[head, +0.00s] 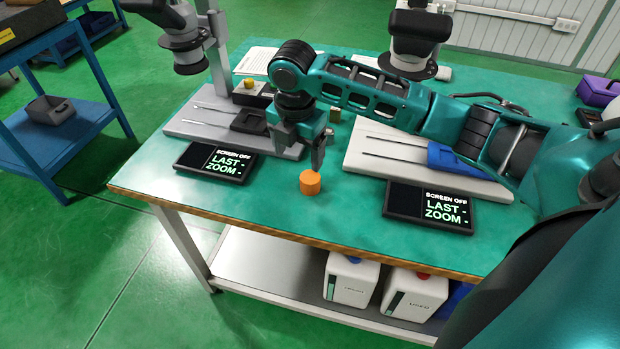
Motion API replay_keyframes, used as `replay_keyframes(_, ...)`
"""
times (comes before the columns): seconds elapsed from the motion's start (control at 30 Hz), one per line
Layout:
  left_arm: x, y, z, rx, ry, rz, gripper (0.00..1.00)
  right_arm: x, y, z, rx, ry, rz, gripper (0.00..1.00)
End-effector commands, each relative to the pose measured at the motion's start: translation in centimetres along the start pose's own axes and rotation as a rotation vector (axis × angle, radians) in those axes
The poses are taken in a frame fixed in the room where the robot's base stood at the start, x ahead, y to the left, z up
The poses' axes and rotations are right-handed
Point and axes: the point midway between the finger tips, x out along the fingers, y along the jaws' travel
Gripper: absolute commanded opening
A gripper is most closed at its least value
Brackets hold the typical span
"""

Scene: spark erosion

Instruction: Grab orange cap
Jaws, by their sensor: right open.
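The orange cap (310,182) is a small cylinder standing on the green table top (270,205), between the two screens. My right gripper (304,165) points down just above and behind the cap. Its fingers are open, and one fingertip shows close to the cap's top. I cannot tell whether it touches the cap. My left gripper is not in view.
Two dark screens lie flat, one on the left (215,161) and one on the right (428,206). Behind them stand a grey microscope base (190,122) and a white base (368,152). White containers (350,280) sit on the lower shelf. Table is clear in front of the cap.

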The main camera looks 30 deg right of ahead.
Motion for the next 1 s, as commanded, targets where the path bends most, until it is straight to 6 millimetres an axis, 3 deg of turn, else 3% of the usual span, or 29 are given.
replay_keyframes(0.07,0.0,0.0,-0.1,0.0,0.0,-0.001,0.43,-1.1,-0.2,1.3,-0.031,-0.014,-0.025,0.79)
replay_keyframes(0.17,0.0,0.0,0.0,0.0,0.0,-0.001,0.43,-1.1,-0.5,1.8,-0.051,-0.015,-0.043,0.79)
replay_keyframes(0.5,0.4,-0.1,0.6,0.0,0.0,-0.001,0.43,4.7,-0.8,2.0,-0.054,-0.015,-0.046,0.79)
replay_keyframes(0.77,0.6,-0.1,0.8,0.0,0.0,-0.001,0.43,6.8,-0.9,2.0,-0.054,-0.015,-0.043,0.79)
replay_keyframes(1.0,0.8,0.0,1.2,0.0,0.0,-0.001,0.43,10.4,-1.2,2.2,-0.053,-0.015,-0.044,0.79)
